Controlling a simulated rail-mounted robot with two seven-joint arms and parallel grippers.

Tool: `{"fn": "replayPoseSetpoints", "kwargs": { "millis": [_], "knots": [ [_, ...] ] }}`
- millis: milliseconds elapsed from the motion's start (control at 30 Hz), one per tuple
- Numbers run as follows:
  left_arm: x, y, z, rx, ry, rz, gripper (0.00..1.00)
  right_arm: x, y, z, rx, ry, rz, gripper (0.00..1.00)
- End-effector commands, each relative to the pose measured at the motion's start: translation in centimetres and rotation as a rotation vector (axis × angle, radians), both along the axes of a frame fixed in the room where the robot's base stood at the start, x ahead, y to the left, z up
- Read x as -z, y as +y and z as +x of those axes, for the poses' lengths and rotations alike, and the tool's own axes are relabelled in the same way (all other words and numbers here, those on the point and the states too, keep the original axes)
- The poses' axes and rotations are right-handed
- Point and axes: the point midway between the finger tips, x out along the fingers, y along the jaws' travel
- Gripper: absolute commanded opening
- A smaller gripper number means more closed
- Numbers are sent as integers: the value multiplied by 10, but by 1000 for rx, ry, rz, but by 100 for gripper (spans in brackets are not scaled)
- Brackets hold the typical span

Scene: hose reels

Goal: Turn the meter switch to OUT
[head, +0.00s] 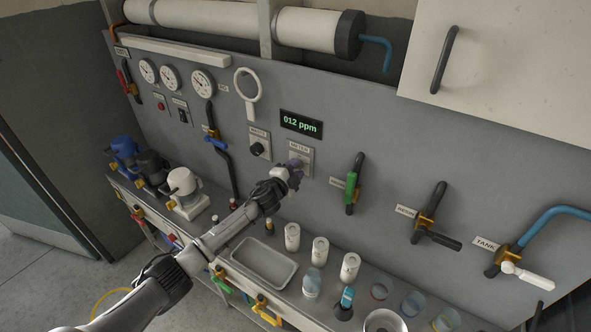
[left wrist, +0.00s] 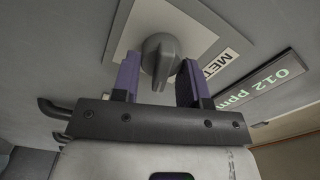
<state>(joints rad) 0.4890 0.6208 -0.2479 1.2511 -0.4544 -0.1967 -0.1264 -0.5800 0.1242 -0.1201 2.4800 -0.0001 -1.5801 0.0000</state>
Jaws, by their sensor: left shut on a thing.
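The meter switch is a grey rotary knob (left wrist: 160,58) on a light plate (left wrist: 205,38) with a "MET..." label, seen close up in the left wrist view. My left gripper (left wrist: 160,75) has its two purple fingers on either side of the knob, shut on it. In the head view my left gripper (head: 296,165) reaches the panel at the METER plate (head: 306,157) and hides most of the knob. The knob's OUT marking is not readable. My right gripper is not in view.
A display (head: 301,123) above the switch reads 012 ppm. Another black knob (head: 257,149) sits just left of the switch. A green-handled valve (head: 351,187) is to the right. A tray (head: 264,263) and several white bottles stand on the counter below.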

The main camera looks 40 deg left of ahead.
Motion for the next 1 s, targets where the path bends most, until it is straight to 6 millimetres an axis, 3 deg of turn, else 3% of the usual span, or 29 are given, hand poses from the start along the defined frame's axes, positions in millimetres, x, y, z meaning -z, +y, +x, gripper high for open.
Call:
{"fn": "replayPoseSetpoints", "kwargs": {
  "millis": [300,333,533,833,1000],
  "knots": [
    [0,0,0,1,-1,3,17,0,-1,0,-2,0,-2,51],
    [0,0,0,1,-1,3,43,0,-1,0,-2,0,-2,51],
    [0,0,0,1,0,2,61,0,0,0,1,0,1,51],
    [0,0,-2,0,0,1,61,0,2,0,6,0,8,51],
    [1,-3,-18,0,1,3,61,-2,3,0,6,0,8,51]
  ]
}}
